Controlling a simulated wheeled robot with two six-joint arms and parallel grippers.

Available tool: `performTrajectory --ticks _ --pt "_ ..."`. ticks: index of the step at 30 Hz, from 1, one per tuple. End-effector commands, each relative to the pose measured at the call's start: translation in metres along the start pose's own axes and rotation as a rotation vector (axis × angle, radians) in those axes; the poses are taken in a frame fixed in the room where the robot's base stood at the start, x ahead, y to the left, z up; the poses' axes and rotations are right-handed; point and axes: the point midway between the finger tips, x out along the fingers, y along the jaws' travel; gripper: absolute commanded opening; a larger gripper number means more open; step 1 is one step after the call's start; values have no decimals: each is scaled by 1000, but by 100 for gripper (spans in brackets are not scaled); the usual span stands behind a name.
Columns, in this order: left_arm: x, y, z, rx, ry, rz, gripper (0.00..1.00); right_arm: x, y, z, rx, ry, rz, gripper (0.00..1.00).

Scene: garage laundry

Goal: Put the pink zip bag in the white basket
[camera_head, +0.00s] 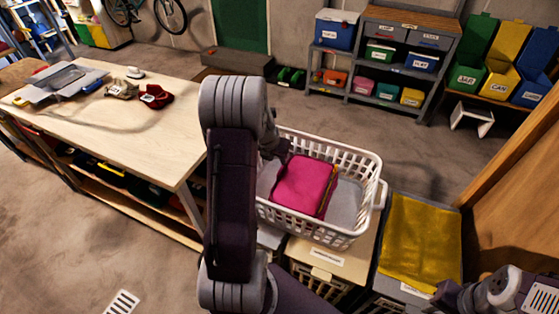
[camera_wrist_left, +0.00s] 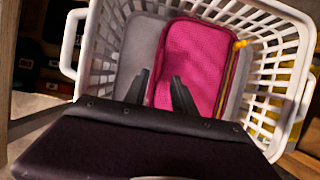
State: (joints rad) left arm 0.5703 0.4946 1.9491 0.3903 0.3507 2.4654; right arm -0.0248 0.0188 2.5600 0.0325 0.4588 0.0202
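The pink zip bag (camera_head: 305,185) lies inside the white basket (camera_head: 352,160), with its yellow zip edge toward the right. The basket stands on a wooden-topped unit. My left gripper (camera_head: 277,150) is over the left part of the basket, beside the bag's upper left corner in the head view. In the left wrist view the bag (camera_wrist_left: 195,60) rests in the basket (camera_wrist_left: 93,60). There the left gripper's two fingers (camera_wrist_left: 160,88) are spread apart with nothing clearly held, and their tips overlap the bag's near left part. My right gripper (camera_head: 450,295) shows only partly at the lower right corner.
A yellow cloth (camera_head: 420,240) covers the unit right of the basket. A wooden workbench (camera_head: 130,125) with tools and a red item stands at left. Grey shelves (camera_head: 385,60) with coloured bins are at the back. Open floor lies between.

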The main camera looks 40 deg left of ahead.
Motion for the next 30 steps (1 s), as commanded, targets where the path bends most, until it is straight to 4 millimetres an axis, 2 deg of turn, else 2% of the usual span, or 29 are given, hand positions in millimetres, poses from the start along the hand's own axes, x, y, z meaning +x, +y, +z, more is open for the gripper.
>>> performTrajectory --ticks 3,8,11,14,18,20,21,24,27,28,30 --pt "-13 0 0 1 0 0 32 -4 0 0 0 0 0 36" --pt "-16 -1 -1 5 1 -1 32 -4 0 0 0 0 0 36" --pt "-18 -15 -6 150 13 -13 32 -4 0 0 0 0 0 36" --pt "-28 -54 -24 597 43 -55 32 -4 0 0 0 0 0 36" --pt "-48 -116 -71 1488 64 -160 32 -4 0 0 0 0 0 36" --pt "-57 -136 -95 1872 57 -217 32 -4 0 0 0 0 0 36" --pt "-63 -147 -110 2117 45 -255 32 -4 0 0 0 0 0 36" --pt "-76 -165 -145 2650 -1 -347 32 -4 0 0 0 0 0 36" --pt "-85 -173 -171 3032 -54 -427 32 -4 0 0 0 0 0 36" --pt "-87 -174 -176 -3108 69 442 32 -4 0 0 0 0 0 36" --pt "-89 -176 -184 -2973 87 434 32 -4 0 0 0 0 0 36"
